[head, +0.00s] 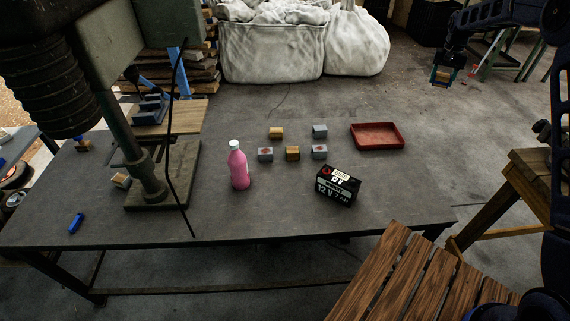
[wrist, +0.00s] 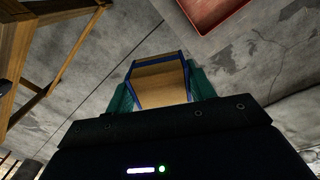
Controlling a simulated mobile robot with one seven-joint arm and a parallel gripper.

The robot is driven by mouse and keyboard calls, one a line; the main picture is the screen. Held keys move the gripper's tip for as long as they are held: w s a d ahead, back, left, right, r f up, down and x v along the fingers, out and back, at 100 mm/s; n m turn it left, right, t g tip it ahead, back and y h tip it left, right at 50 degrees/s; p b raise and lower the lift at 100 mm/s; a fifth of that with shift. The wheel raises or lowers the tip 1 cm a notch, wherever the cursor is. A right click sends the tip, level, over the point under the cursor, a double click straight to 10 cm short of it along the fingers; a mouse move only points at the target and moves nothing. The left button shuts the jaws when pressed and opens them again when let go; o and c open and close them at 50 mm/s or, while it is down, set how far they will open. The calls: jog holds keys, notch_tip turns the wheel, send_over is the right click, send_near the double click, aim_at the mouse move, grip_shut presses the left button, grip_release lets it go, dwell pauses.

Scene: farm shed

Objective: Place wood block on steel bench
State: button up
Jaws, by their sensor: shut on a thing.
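My gripper (head: 443,82) is at the upper right of the head view, in the air beyond the bench's right end. It is shut on a wood block (wrist: 159,88), which in the wrist view sits between the green fingers and has blue edges. The block (head: 441,75) looks small and dark in the head view. The steel bench (head: 280,218) is the wide grey table across the middle. Two similar wood blocks (head: 276,133) (head: 292,153) stand near its centre, among several grey blocks (head: 320,131).
A red tray (head: 377,136) lies at the bench's right; a red edge (wrist: 211,10) shows in the wrist view. A pink bottle (head: 239,167) and black battery (head: 337,187) stand on the bench. A drill press (head: 150,170) fills its left. A slatted wooden top (head: 400,275) is in front.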

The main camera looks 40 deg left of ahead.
jog(key=s+a+f+n, duration=0.1)
jog(key=s+a, duration=0.2)
jog(key=a, duration=0.4)
jog(key=s+a+f+n, duration=0.1)
jog(key=s+a+f, duration=0.1)
jog(key=s+a, duration=0.35)
jog(key=n, duration=0.4)
send_over(298, 138)
notch_tip(298, 138, down, 7)
notch_tip(298, 138, down, 20)
jog(key=shift+d+r, duration=0.15)
jog(key=shift+r, duration=0.05)
jog(key=shift+f, duration=0.1)
jog(key=o, duration=1)
jog(key=shift+s, duration=0.1)
notch_tip(298, 138, up, 12)
